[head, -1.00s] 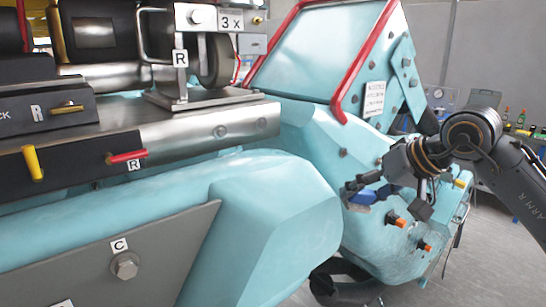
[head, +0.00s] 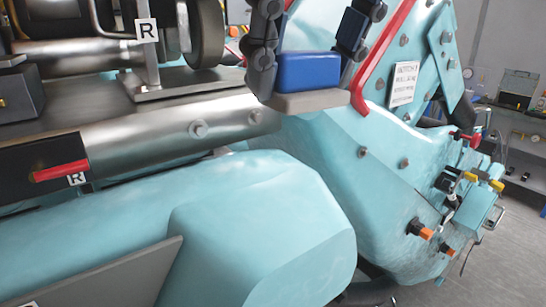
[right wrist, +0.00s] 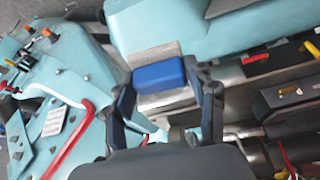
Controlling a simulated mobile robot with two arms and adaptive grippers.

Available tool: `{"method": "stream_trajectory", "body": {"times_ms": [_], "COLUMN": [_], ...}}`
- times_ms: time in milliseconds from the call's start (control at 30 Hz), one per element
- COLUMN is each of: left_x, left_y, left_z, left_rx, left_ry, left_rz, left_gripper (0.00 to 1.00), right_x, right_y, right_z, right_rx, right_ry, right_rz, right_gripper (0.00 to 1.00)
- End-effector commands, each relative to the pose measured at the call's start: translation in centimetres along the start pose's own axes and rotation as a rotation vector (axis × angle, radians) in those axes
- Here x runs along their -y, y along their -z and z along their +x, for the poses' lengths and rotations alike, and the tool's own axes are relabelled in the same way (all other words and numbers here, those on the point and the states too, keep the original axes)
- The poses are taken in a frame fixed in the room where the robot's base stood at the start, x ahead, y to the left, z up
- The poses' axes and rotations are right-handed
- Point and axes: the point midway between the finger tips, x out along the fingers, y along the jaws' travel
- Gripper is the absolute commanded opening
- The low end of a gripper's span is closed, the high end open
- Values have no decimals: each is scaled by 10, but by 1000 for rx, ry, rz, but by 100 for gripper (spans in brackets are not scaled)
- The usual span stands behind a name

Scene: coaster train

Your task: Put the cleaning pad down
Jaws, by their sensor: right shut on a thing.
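The cleaning pad is a blue block (head: 308,72) on a flat grey-beige base (head: 312,101). My right gripper (head: 308,50) comes down from the top of the head view, one dark finger on each side of the pad, and is shut on it. In the right wrist view the blue part of the pad (right wrist: 160,75) sits between the two fingers (right wrist: 168,100). In the head view the pad overlaps the coaster's teal body; I cannot tell whether it touches anything below. My left gripper is not in view.
The rounded teal coaster body (head: 265,215) fills the lower middle. A metal beam (head: 170,135) with a red handle (head: 62,171) lies left. A red bar (head: 385,55), a label plate (head: 404,84) and orange knobs (head: 420,229) are to the right. A shelf (head: 520,125) stands far right.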

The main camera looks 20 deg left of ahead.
Motion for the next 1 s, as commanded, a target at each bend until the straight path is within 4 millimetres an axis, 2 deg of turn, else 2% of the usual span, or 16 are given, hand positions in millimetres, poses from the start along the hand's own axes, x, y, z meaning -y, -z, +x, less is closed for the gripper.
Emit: {"method": "stream_trajectory", "body": {"times_ms": [33,100,200,267,367,600,667,700,800,1000], "left_x": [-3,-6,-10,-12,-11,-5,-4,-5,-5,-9], "left_y": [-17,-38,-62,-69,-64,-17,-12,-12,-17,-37], "left_z": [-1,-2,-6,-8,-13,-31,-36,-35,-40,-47], "left_rx": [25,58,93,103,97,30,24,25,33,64], "left_ry": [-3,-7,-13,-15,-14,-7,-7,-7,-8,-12], "left_rz": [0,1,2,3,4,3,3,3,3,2], "left_gripper": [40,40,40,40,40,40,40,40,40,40], "right_x": [0,0,-1,-3,-8,-25,-29,-31,-35,-40], "right_y": [0,0,1,5,17,60,70,70,77,83], "right_z": [0,0,1,4,16,59,71,84,105,129], "right_rx": [-1,-2,-1,0,2,3,2,3,2,-2], "right_ry": [0,0,0,0,2,3,2,2,2,1], "right_rz": [0,0,1,3,3,4,2,2,1,1], "right_gripper": [26,26,26,26,26,26,26,26,26,26]}}
